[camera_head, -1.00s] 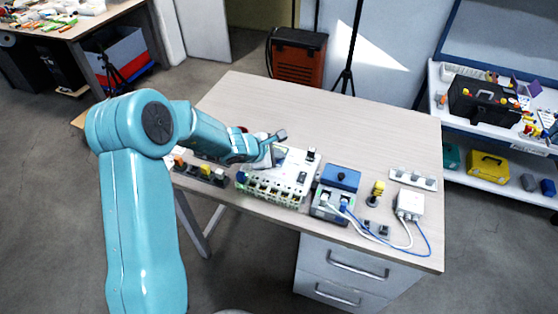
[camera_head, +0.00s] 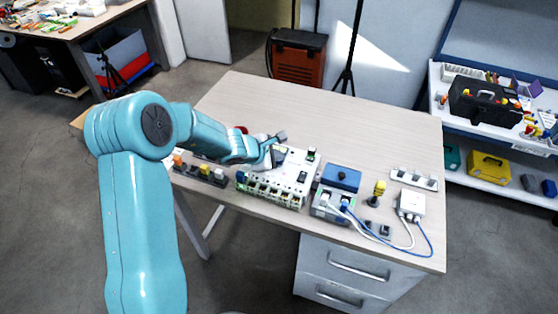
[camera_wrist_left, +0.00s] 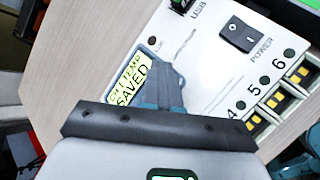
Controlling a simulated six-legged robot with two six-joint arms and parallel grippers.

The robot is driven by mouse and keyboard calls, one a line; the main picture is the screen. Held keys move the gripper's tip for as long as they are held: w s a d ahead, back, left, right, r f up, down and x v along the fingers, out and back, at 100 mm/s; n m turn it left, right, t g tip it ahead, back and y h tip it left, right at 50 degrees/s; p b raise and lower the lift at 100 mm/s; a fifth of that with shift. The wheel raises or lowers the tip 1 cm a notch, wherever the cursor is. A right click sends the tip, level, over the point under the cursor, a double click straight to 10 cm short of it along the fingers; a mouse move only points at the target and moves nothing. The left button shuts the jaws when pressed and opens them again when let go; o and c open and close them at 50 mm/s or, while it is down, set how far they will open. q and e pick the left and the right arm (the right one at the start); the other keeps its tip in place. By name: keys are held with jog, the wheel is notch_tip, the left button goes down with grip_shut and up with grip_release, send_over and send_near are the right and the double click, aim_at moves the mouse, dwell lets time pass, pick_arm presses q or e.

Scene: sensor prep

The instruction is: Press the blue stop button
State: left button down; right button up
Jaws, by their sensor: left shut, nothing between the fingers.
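The white logger box (camera_head: 296,172) stands on the table, with numbered sockets along its front. A small blue round part (camera_head: 240,176) at its front left corner may be the blue stop button; it is too small to be sure. My left gripper (camera_head: 279,139) is over the box's left part, its fingers shut and empty. In the left wrist view the shut fingers (camera_wrist_left: 170,82) are over the panel beside a yellow-green display (camera_wrist_left: 130,82) reading "CH 1 TEMP SAVED". No blue button shows there. A black power switch (camera_wrist_left: 246,36) is to the right. My right gripper is out of view.
To the right of the box are a grey unit with a blue top (camera_head: 341,178), a yellow-topped plug (camera_head: 378,189), a white adapter (camera_head: 411,203) with cables, and a white strip (camera_head: 413,179). A row of coloured parts (camera_head: 203,173) lies left. The table's back (camera_head: 330,115) is clear.

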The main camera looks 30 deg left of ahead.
pick_arm(q)
jog(key=shift+r+p, duration=0.6)
jog(key=shift+r, duration=0.2)
notch_tip(320, 180, up, 5)
jog(key=p, duration=0.4)
dwell(0.4)
dwell(0.6)
